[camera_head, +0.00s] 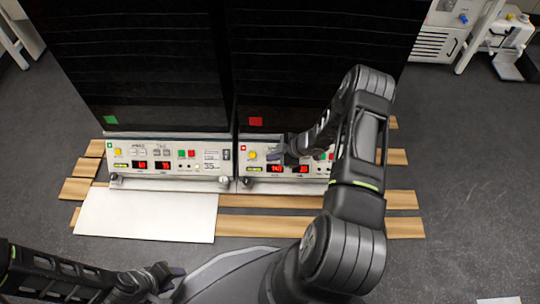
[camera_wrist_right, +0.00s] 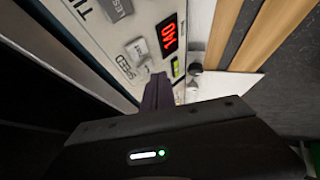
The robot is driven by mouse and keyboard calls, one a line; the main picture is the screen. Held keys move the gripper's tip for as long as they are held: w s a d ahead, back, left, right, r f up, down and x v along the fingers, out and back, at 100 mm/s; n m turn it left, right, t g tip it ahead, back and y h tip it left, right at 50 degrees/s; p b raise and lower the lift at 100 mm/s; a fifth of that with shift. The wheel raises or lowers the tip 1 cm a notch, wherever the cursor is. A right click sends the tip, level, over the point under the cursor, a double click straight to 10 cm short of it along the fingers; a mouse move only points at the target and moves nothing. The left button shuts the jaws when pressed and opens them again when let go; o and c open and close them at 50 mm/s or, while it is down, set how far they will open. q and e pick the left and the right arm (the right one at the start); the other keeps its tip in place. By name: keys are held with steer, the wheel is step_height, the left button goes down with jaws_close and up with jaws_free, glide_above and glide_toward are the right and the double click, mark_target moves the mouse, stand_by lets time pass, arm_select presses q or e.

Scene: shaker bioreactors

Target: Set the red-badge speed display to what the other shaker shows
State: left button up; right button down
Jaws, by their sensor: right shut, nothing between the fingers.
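My left gripper (camera_head: 170,283) appears open and empty, low at the left.
A white board (camera_head: 146,214) lies before the left shaker, over wooden slats (camera_head: 260,227).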

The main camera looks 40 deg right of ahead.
steer(key=shift+w+d+f, duration=0.15)
steer(key=shift+w+f, duration=0.05)
steer(key=shift+f, duration=0.05)
steer(key=shift+w+d+f+b, duration=0.2)
steer(key=shift+w+f+b, duration=0.1)
steer(key=shift+b, duration=0.3)
stand_by(0.4)
steer(key=shift+s+r, duration=0.15)
steer(key=shift+s+a+r+p, duration=0.35)
steer(key=shift+s+r+p, duration=0.1)
steer(key=shift+p, duration=0.2)
steer(key=shift+r, duration=0.1)
steer(key=shift+s+a+r+p, duration=0.4)
steer(key=shift+r+p, duration=0.15)
steer(key=shift+p, duration=0.1)
steer(key=shift+s+a+r+p, duration=0.75)
steer(key=shift+s+r+p, duration=0.2)
steer(key=shift+s+r, duration=0.1)
stand_by(1.6)
